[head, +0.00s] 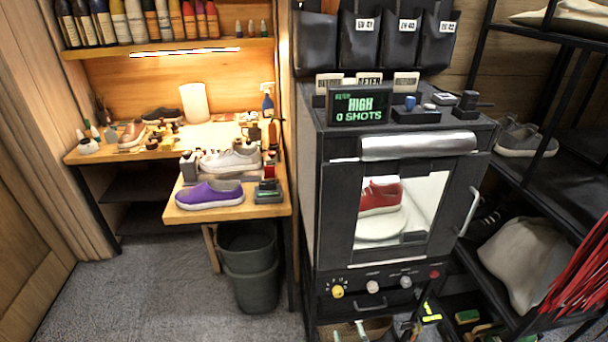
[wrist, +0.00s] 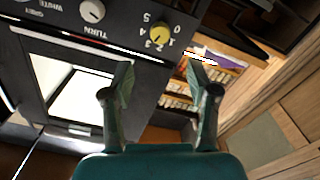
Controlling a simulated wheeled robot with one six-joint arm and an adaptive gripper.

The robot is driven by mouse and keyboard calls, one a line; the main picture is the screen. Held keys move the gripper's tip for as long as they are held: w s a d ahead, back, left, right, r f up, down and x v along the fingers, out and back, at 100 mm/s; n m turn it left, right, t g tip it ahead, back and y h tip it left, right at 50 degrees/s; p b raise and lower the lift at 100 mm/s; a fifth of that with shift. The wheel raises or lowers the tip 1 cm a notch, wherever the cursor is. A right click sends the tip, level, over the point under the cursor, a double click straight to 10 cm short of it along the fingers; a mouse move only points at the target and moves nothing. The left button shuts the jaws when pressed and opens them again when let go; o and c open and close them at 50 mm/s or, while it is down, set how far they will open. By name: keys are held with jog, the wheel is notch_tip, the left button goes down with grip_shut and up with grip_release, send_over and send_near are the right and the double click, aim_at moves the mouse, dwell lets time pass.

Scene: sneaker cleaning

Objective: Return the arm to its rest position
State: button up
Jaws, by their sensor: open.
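My gripper (wrist: 160,85) shows in the wrist view with its two green fingers apart and nothing between them. Its camera view is tilted and faces the front of the dark cabinet, with a yellow knob (wrist: 160,33) beyond the fingertips. No part of my arm can be made out in the head view. There the dark cabinet (head: 308,200) stands at centre right, with a red sneaker (head: 381,195) on a white round plate behind its window. The same yellow knob (head: 337,291) is on its lower panel.
A wooden bench (head: 240,207) at left holds a purple shoe (head: 210,194) and a white sneaker (head: 232,158). A grey bin (head: 250,275) stands below it. A dark shelf rack (head: 545,180) with shoes and a bag is at right. Grey floor (head: 150,285) is clear at lower left.

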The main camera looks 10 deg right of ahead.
jog(key=s+r+m+g, duration=0.1)
jog(key=s+r, duration=0.1)
jog(key=s, duration=1.1)
jog(key=s+r+m+g, duration=0.1)
jog(key=s+r, duration=0.2)
jog(key=s, duration=0.9)
jog(key=s+r+m+g, duration=0.1)
jog(key=s+r+m, duration=0.1)
jog(key=s+r, duration=1.3)
jog(key=shift+s+r, duration=0.15)
jog(key=shift+s, duration=0.2)
jog(key=shift+a, duration=0.1)
